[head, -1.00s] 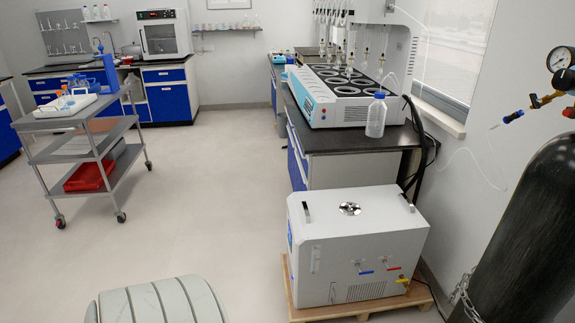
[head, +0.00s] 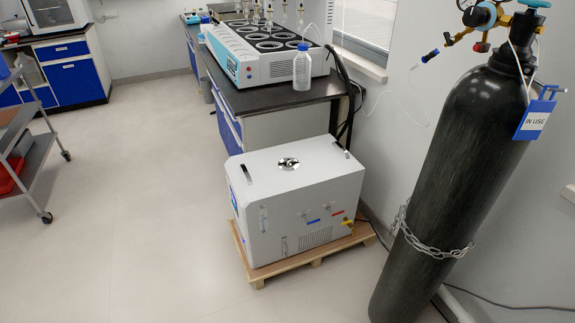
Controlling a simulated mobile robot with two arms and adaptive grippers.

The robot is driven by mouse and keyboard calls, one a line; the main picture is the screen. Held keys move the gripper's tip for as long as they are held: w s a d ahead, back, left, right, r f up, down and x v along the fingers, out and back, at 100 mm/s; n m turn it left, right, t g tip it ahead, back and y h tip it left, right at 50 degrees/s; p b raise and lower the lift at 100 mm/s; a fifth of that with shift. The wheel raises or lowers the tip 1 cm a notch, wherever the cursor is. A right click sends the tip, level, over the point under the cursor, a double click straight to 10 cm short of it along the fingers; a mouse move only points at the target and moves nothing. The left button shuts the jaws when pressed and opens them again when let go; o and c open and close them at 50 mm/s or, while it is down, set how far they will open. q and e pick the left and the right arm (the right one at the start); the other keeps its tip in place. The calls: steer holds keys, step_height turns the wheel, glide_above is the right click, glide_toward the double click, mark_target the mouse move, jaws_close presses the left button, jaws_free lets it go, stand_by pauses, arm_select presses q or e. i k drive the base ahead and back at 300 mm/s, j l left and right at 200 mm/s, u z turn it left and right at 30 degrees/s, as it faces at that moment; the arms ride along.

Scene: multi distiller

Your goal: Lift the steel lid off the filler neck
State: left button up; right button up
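The steel lid (head: 288,163) is a small shiny round disc on top of the white chiller box (head: 295,205). It sits near the middle of the box's top face, and the filler neck is hidden beneath it. The box has two dark slot handles on its top and red and blue marked valves on its front. Neither of my grippers shows in the head view.
The box stands on a wooden pallet (head: 262,277) on the floor. A tall dark gas cylinder (head: 450,170), chained, stands to its right. Behind is a bench (head: 250,99) with the distiller (head: 262,58) and a plastic bottle (head: 302,70). Floor to the left and front is clear.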

mark_target(286, 164)
steer(key=i+j, duration=0.45)
steer(key=i+j+z, duration=0.15)
steer(key=i+j, duration=0.3)
steer(key=j, duration=0.1)
